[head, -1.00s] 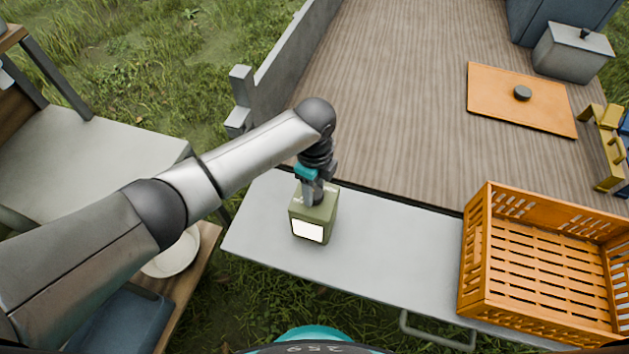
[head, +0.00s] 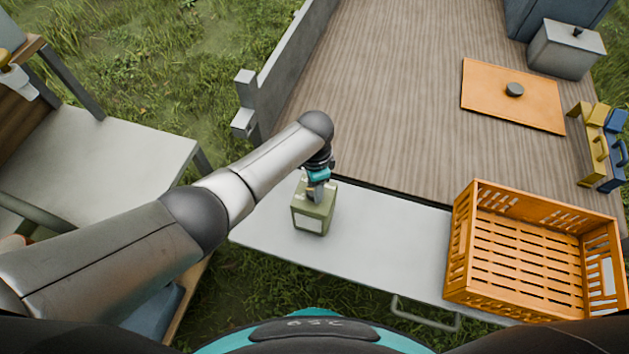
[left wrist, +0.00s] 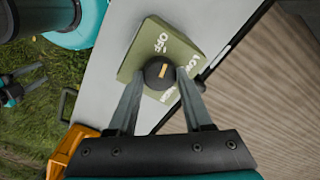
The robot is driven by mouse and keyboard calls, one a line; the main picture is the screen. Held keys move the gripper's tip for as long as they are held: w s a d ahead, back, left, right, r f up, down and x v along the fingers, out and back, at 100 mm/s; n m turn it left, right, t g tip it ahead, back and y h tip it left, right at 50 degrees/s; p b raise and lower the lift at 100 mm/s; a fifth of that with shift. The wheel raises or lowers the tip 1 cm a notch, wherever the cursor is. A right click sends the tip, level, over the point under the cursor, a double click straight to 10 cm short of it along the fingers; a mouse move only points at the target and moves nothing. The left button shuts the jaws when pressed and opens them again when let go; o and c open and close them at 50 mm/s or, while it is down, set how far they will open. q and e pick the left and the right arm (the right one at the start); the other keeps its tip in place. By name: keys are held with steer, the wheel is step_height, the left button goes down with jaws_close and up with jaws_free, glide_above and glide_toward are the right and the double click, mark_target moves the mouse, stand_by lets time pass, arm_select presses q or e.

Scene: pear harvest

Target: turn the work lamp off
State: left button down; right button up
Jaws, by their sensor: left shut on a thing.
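The work lamp (head: 326,219) is an olive-green box standing upright at the left end of a grey table. Its front panel (head: 308,223) looks dull grey and unlit. In the left wrist view the lamp's top (left wrist: 188,52) carries white lettering, with "OFF" readable, and a round black knob (left wrist: 162,71) with a tan pointer mark. The mark points roughly towards "OFF". My left gripper (head: 318,189) comes down on the lamp from above. Its two fingers (left wrist: 159,80) are shut on the knob. What seems to be my right gripper (left wrist: 30,79) shows small at the left edge there.
An empty orange crate (head: 461,243) stands on the right of the grey table (head: 385,240). Behind lies a wooden deck (head: 400,100) with an orange board (head: 490,88), a grey box (head: 565,52) and yellow and blue handled things (head: 595,140). Another table (head: 90,165) stands at left.

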arm_select(q)
steer(key=shift+n, duration=0.6)
steer(key=shift+p, duration=0.3)
steer(key=shift+c, duration=1.5)
jaws_free()
step_height(320, 180, up, 15)
steer(key=p, duration=0.5)
steer(key=shift+r, duration=0.15)
